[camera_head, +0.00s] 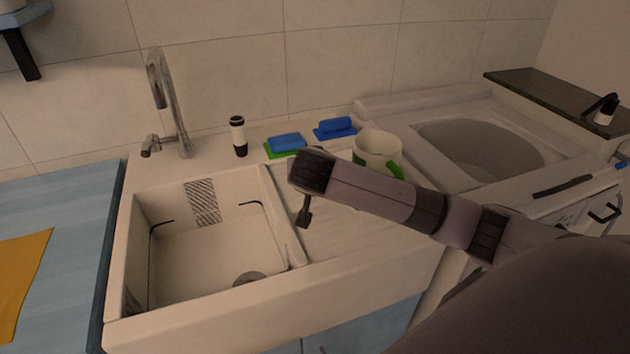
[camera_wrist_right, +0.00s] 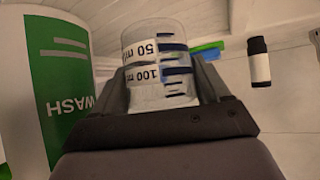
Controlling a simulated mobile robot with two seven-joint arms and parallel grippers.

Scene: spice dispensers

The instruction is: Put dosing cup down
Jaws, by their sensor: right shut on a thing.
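The dosing cup (camera_wrist_right: 158,95) is a clear beaker with dark marks and white 50 and 100 ml labels. In the right wrist view it sits between the two fingers of my right gripper (camera_wrist_right: 165,84), which is shut on it. My left gripper is not in view.
A white and green WASH container (camera_wrist_right: 62,75) is close beside the gripper. The sink basin (camera_head: 200,265) looks empty. Blue sponges (camera_head: 336,126) and a black-and-white dispenser (camera_head: 238,135) stand behind. The drainboard (camera_head: 350,235) has clear space.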

